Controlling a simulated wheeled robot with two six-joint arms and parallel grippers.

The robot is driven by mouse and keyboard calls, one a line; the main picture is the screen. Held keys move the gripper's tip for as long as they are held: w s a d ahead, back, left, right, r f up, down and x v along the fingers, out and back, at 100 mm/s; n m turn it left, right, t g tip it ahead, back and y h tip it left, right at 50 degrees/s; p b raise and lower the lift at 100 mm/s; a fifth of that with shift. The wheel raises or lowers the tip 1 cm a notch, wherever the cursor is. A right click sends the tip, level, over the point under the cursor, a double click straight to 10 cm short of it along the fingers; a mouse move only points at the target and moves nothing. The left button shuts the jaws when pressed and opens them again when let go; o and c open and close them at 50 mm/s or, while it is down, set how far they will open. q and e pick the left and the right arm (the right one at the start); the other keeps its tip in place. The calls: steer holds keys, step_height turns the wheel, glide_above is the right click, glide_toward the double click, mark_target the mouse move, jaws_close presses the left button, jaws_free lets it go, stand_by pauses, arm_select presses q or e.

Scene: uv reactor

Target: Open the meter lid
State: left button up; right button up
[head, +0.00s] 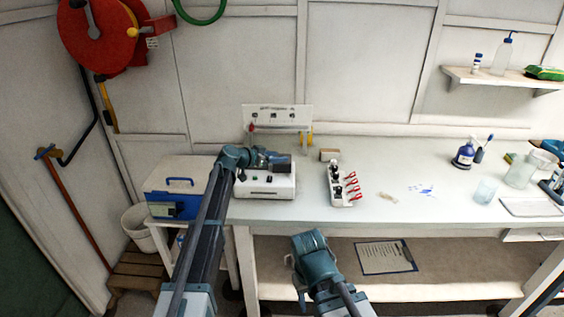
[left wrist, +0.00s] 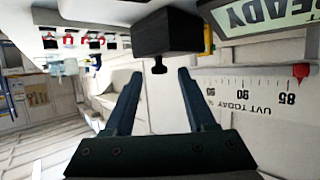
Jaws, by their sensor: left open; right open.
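The meter (head: 262,187) is a white box on the bench, left of centre in the head view. My left gripper (head: 283,159) is over its back part and hides some of it. In the left wrist view a black block-like lid (left wrist: 166,33) has a small dark knob (left wrist: 159,68) on its near side. My left gripper (left wrist: 159,76) is open, its fingertips on either side of the knob with gaps visible; nothing is held. The lid looks shut, though its seam is not clear. My right gripper (head: 302,268) is low in front of the bench, away from the meter, open and empty.
A white rack with red-handled valves (head: 342,185) stands right of the meter. A blue and white case (head: 180,188) is at the left. A sign panel (head: 277,117) stands behind. A READY display (left wrist: 265,14) and a UVT scale (left wrist: 245,93) show in the wrist view.

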arm_select(q)
steer(key=shift+b+x, duration=0.4)
steer(key=shift+x, duration=1.1)
jaws_close()
stand_by(0.4)
